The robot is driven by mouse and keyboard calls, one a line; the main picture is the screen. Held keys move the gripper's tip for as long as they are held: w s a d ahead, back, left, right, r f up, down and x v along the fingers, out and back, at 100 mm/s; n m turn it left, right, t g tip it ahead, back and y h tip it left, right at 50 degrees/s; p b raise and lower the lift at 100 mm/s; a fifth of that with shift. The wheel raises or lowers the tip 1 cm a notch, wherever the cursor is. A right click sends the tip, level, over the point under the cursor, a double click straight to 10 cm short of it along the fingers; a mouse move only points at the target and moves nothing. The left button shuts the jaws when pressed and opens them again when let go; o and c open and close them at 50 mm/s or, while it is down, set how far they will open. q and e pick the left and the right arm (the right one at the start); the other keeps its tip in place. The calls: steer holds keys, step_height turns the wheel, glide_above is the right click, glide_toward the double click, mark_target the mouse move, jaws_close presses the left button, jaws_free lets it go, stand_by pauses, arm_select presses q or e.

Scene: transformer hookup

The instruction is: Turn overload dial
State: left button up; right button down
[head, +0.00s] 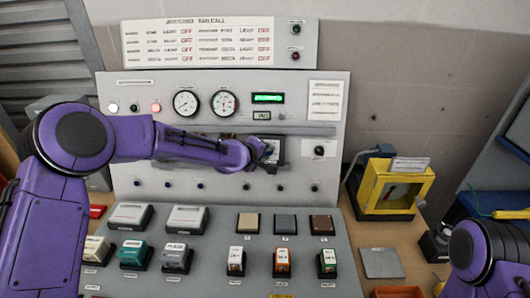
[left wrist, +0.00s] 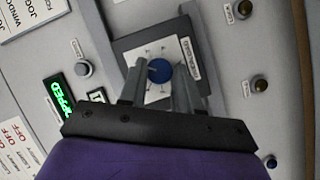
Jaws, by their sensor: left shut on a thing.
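The overload dial (left wrist: 160,70) is a blue round knob on a white face with tick marks, set in a dark square plate (left wrist: 186,40) in the left wrist view. My left gripper (left wrist: 160,78) has one finger on each side of the knob and is shut on it. In the head view my left gripper (head: 262,153) reaches the middle right of the upright panel and hides most of the dial; part of its plate (head: 277,151) shows. My right gripper is out of view; only part of my right arm shows at the lower right.
A green-lit display (head: 268,98) is above the dial; its end reads "PPED" in the left wrist view. A black knob (head: 319,151) sits right of the dial. Two gauges (head: 187,103) are on the left. A sloped button desk (head: 205,245) lies below; a yellow box (head: 393,188) stands right.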

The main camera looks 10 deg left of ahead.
arm_select(q)
steer(key=o, duration=1)
steer(key=shift+d, duration=0.1)
steer(key=shift+o, duration=0.2)
steer(key=b+v, duration=0.2)
steer(key=v, duration=0.8)
steer(key=shift+r+b, duration=0.15)
steer(key=shift+b, duration=0.15)
steer(key=shift+s, duration=0.15)
